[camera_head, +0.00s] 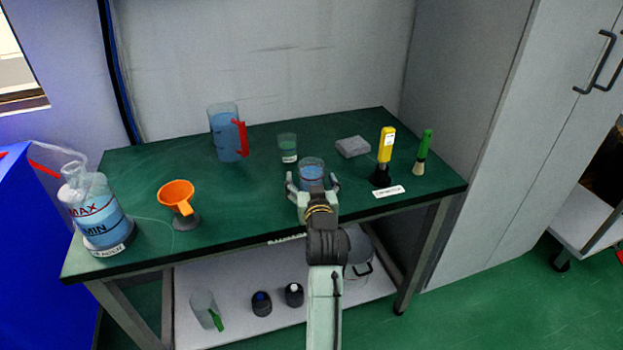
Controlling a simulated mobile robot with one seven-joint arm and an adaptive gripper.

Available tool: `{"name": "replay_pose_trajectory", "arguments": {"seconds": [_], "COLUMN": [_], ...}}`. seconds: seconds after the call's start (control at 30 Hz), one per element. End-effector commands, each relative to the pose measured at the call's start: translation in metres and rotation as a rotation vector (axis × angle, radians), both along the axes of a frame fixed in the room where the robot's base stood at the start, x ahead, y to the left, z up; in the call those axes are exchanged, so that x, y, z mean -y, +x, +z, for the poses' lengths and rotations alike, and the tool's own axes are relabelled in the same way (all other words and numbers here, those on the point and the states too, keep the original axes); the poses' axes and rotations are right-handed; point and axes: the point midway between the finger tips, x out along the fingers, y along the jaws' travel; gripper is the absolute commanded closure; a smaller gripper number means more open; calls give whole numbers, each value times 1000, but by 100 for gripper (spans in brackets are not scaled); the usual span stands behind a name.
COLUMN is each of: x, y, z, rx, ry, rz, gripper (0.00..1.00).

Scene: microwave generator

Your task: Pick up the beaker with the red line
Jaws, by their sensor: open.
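A small clear beaker (311,170) with blue liquid and a faint reddish line stands on the green table (255,205) near its front middle. My gripper (312,184) is at this beaker, with its open fingers spread to the left and right of it. Whether the fingers touch the glass cannot be told. The beaker's lower part is hidden by my gripper. Another small beaker (288,148) with a green line and a label stands behind it, slightly left.
A jug with a red handle (226,135) stands at the back left. An orange funnel (177,196) and a MAX/MIN bottle (97,212) are at left. A grey block (352,147), a yellow-topped tool (386,150) and a green-topped one (424,150) stand right.

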Motion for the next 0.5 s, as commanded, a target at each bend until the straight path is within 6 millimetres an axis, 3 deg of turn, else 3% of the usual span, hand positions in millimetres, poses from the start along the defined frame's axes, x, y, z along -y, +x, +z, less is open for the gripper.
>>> {"name": "replay_pose_trajectory", "arguments": {"seconds": [0.2, 0.5], "x": [0, 0], "y": [1, 0], "z": [-1, 0], "rx": [0, 0], "ry": [0, 0], "rz": [0, 0], "gripper": [22, 42]}}
